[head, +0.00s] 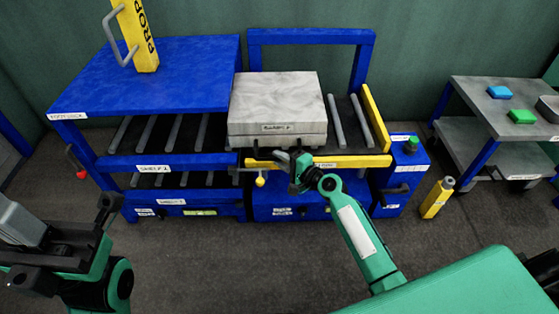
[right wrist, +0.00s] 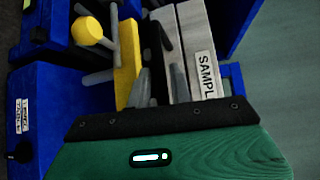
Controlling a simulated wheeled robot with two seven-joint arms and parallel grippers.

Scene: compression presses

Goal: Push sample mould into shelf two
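The sample mould (head: 276,100) is a grey two-layer block. It sits on the roller table (head: 348,122), beside the shelf rack's right side. In the right wrist view the mould (right wrist: 198,38) shows its "SAMPL…" label. The blue rack (head: 120,162) has two roller levels; the shelf label (head: 153,168) is too small to read surely. My right gripper (head: 292,160) is at the table's front yellow bar (head: 340,162), just below the mould's front face. Its fingers (right wrist: 160,80) look apart, with nothing clearly held; contact is unclear.
A yellow side rail (head: 375,118) bounds the table's right edge. A yellow ball knob (head: 260,180) hangs at the front. A yellow post (head: 137,35) stands on the rack. A yellow bottle-like object (head: 437,198) stands on the floor. A side table (head: 475,92) holds coloured blocks.

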